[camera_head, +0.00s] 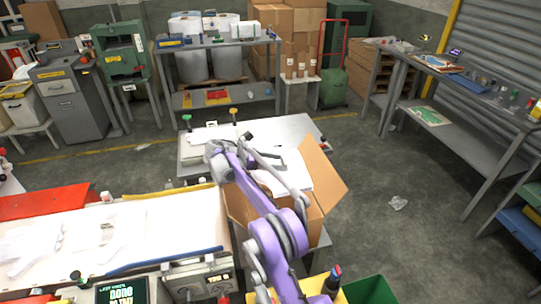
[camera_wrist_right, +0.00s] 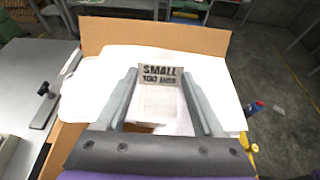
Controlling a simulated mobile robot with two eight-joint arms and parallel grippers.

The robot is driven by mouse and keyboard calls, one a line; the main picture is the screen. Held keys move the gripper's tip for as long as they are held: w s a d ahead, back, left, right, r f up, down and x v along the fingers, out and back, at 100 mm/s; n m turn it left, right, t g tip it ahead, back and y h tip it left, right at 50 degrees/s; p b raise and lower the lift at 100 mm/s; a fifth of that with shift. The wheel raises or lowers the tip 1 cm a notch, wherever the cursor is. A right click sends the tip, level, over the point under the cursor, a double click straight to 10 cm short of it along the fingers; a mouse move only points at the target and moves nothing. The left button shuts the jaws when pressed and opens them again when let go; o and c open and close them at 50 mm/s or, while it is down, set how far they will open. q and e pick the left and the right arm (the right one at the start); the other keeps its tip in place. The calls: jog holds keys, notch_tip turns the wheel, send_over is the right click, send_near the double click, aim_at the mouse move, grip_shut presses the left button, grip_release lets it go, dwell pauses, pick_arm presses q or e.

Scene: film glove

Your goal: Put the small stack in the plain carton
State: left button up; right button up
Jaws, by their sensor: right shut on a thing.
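My right gripper (camera_head: 284,174) is shut on the small stack, white film (camera_head: 296,168) at the carton's mouth in the head view. In the right wrist view, a tag (camera_wrist_right: 161,76) reading "SMALL 100 BAGS" shows between the fingers of the right gripper (camera_wrist_right: 160,88); white film spreads out on both sides. The plain brown carton (camera_head: 238,206) stands open below, its right flap (camera_head: 325,170) leaning outward. A carton flap also shows behind the stack in the right wrist view (camera_wrist_right: 150,34). The arm and film hide most of the carton's inside. My left gripper is out of view.
A grey table (camera_head: 290,128) stands behind the carton. A white-topped bench (camera_head: 150,225) is close on its left. A green bin (camera_head: 372,291) and a yellow bin (camera_head: 318,287) with a blue-and-red tool are in front. Open floor lies to the right.

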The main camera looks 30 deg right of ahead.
aim_at(277, 173)
jog(key=shift+s+r, duration=0.15)
jog(key=shift+s, duration=0.2)
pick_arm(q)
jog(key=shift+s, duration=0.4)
pick_arm(e)
jog(key=shift+a, duration=0.1)
jog(key=shift+w+f, duration=0.1)
jog(key=shift+f, duration=0.2)
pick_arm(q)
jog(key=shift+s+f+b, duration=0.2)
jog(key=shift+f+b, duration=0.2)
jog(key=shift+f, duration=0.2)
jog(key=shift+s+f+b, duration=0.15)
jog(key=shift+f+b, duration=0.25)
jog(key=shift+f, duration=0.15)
pick_arm(e)
jog(key=shift+f, duration=2.3)
